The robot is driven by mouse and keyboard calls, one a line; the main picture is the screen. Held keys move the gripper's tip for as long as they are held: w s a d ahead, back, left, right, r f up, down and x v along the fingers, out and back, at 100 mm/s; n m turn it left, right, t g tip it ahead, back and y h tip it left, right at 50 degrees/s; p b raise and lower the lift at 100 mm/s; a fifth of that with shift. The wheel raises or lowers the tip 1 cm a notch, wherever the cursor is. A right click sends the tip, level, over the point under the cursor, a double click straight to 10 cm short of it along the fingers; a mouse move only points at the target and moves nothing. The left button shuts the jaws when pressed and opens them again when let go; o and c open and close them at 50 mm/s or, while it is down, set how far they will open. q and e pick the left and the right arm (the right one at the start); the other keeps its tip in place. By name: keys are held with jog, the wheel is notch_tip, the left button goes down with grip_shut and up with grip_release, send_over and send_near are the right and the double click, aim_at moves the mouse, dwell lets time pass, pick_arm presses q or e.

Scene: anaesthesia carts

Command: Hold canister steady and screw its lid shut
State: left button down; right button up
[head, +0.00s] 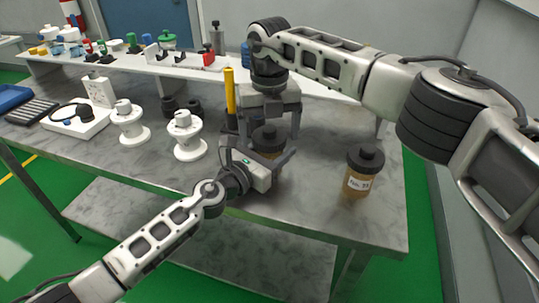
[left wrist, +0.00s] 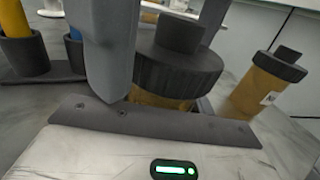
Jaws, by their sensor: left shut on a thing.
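An amber canister (head: 268,153) with a dark ribbed lid (head: 267,137) stands on the grey marbled table. In the left wrist view the canister's body (left wrist: 160,99) shows below its lid (left wrist: 176,68), which sits on top. My left gripper (head: 270,158) comes in low from the left and is shut on the canister's body, a finger on either side. My right gripper (head: 268,122) points down from above, its fingers spread apart over the lid. I cannot tell whether they touch it. The lower canister is partly hidden by my left gripper.
A second amber canister (head: 359,184) with a dark lid and a label stands to the right. White spools (head: 186,138), a yellow cylinder (head: 230,92) in a dark holder and small dark cups (head: 180,105) stand left.

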jog(key=shift+r, duration=2.3)
jog(key=shift+c, duration=0.4)
jog(key=n, duration=0.1)
jog(key=r+n, duration=0.1)
jog(key=n, duration=0.3)
jog(key=shift+r, duration=0.3)
jog(key=n, duration=0.2)
jog(key=r+n, duration=0.1)
jog(key=n, duration=0.4)
jog(key=shift+r, duration=0.4)
jog(key=shift+f, duration=4.05)
